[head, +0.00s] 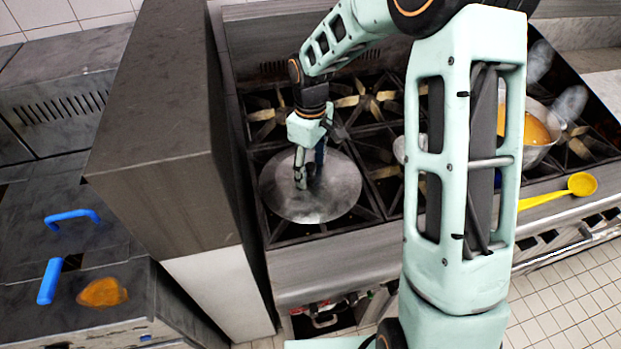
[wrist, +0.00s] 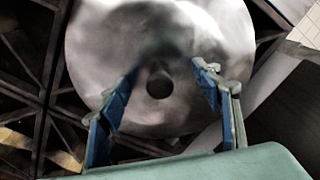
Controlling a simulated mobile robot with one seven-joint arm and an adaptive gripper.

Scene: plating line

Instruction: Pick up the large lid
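The large lid (head: 338,192) is a round, grey metal disc lying on the stove's front-left burner grate. It fills much of the wrist view (wrist: 215,35), where a small dark round knob (wrist: 158,86) shows near its middle. My gripper (head: 307,178) points down over the lid. In the wrist view my gripper (wrist: 168,76) is open, with its two blue-padded fingers apart and the knob in the gap between them. I see no finger contact with the knob, and the exact height gap is hard to tell.
A pot with orange contents (head: 537,132) stands on the right burners, partly behind my arm. A yellow ladle (head: 580,184) lies at the stove's front right. A tall dark cabinet (head: 165,130) rises close left of the lid. Blue handles (head: 50,280) sit further left.

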